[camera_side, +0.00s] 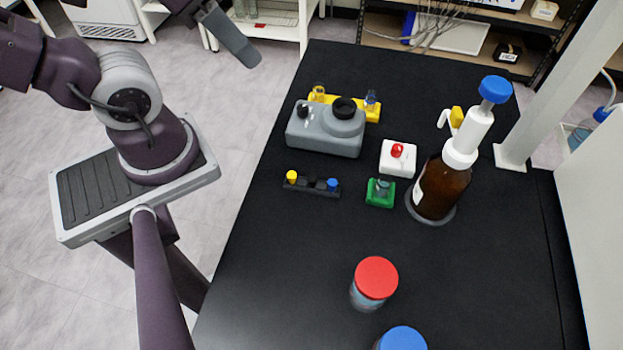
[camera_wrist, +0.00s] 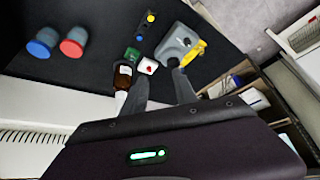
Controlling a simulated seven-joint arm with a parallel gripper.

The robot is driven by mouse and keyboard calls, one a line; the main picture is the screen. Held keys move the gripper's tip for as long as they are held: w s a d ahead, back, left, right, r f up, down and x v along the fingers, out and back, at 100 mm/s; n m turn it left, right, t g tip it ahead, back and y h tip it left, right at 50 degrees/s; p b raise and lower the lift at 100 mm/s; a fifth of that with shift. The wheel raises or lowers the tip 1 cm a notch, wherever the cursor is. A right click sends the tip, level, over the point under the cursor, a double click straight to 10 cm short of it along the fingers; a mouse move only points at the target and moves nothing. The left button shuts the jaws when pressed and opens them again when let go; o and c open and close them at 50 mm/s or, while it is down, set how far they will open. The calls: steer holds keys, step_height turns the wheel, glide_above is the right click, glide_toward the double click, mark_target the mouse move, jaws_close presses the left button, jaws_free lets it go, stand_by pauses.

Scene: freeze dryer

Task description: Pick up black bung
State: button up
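The black bung (camera_side: 312,181) sits in the middle of a small black rack (camera_side: 322,190), between a yellow bung (camera_side: 291,176) and a blue bung (camera_side: 332,184). It is hard to make out against the dark rack and table. The rack also shows small at the top of the wrist view (camera_wrist: 145,28). My gripper (camera_wrist: 158,70) is open and empty, its two fingers apart in the wrist view. In the side view only part of it shows at the top left, off the table and well away from the rack.
A grey container (camera_side: 325,135) stands behind the rack, with a yellow holder (camera_side: 372,113) behind it. A green block (camera_side: 380,197), a white block (camera_side: 398,165) and a brown dispenser bottle (camera_side: 440,188) stand to the right. Red-lidded (camera_side: 375,278) and blue-lidded (camera_side: 402,339) jars stand in front.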

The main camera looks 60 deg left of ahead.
steer(key=shift+c, duration=0.6)
steer(key=n+g+y, duration=0.1)
steer(key=n+g, duration=0.4)
steer(key=n, duration=0.6)
glide_above(312, 179)
steer(key=d, duration=0.1)
step_height(312, 179, down, 24)
steer(key=f, duration=0.4)
steer(key=a+f, duration=0.1)
steer(key=f, duration=0.2)
jaws_close()
